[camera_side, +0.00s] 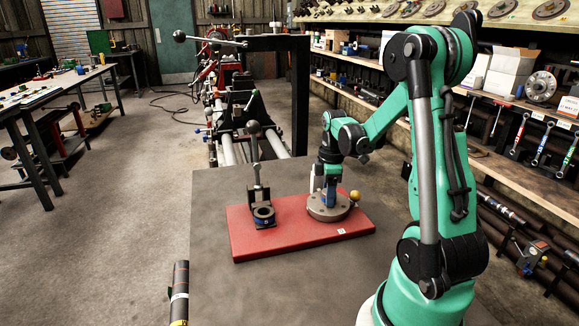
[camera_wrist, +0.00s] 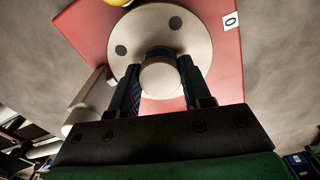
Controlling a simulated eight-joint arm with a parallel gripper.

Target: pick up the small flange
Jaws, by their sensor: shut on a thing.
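The small flange (camera_side: 327,211) is a round grey disc with bolt holes and a raised hub. It lies flat at the right part of the red board and appears to rest on it; I cannot tell if there is a gap below. It also shows in the wrist view (camera_wrist: 194,35), with its hub between my fingers. My gripper (camera_side: 331,199) points down from above and is shut on the hub. In the wrist view its two dark fingers (camera_wrist: 160,67) press on either side of the hub. The fingers hide part of the disc.
The red board (camera_side: 290,238) lies on a grey table (camera_side: 220,290). A dark ring-shaped fixture (camera_side: 263,214) with an upright lever stands on its left part. A lathe (camera_side: 235,120) stands behind.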

